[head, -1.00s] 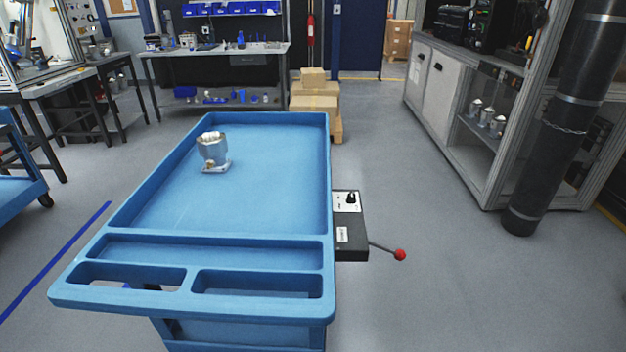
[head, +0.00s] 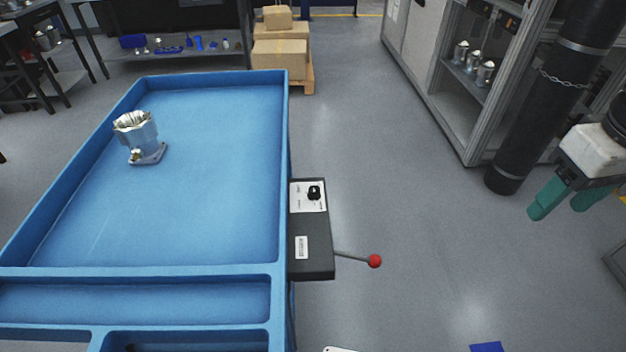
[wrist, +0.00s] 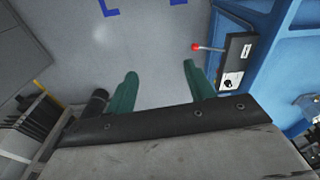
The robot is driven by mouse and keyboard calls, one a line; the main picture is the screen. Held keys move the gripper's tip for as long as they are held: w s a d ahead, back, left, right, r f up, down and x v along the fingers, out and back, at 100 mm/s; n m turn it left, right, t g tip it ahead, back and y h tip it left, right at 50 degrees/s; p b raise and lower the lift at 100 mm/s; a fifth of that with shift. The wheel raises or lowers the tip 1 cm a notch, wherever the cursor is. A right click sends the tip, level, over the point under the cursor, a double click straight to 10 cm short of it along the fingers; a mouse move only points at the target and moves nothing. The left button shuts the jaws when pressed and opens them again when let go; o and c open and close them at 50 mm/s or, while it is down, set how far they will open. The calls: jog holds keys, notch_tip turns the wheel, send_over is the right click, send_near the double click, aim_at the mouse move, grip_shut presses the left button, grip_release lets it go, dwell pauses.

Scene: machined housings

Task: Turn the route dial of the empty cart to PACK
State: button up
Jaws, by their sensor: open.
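A blue cart (head: 200,200) fills the left of the head view and holds one silver metal housing (head: 137,135) in its tray, so this cart is not empty. A black control box (head: 312,262) on its right side carries a black route dial (head: 314,192) on a white plate; the lettering is too small to read. The dial also shows in the wrist view (wrist: 229,83). My gripper (head: 554,209) has green fingers and is at the right of the head view, well apart from the box. In the wrist view its fingers (wrist: 160,70) are spread with nothing between them.
A lever with a red ball (head: 375,261) sticks out right from the box. A dark column (head: 545,110) and a grey cabinet (head: 440,85) with housings stand at the right. Boxes (head: 278,58) are stacked behind the cart. Floor between cart and cabinet is clear.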

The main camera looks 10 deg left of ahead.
jog(key=w+a+f+n, duration=0.1)
jog(key=w+a+n, duration=0.7)
jog(key=w, duration=0.4)
jog(key=n+g, duration=0.1)
jog(key=n, duration=1.6)
send_near(314, 188)
jog(key=shift+d+f, duration=0.35)
jog(key=shift+n, duration=0.5)
jog(key=f, duration=0.7)
jog(key=shift+a+f, duration=0.35)
jog(key=shift+f, duration=0.4)
jog(key=c, duration=1)
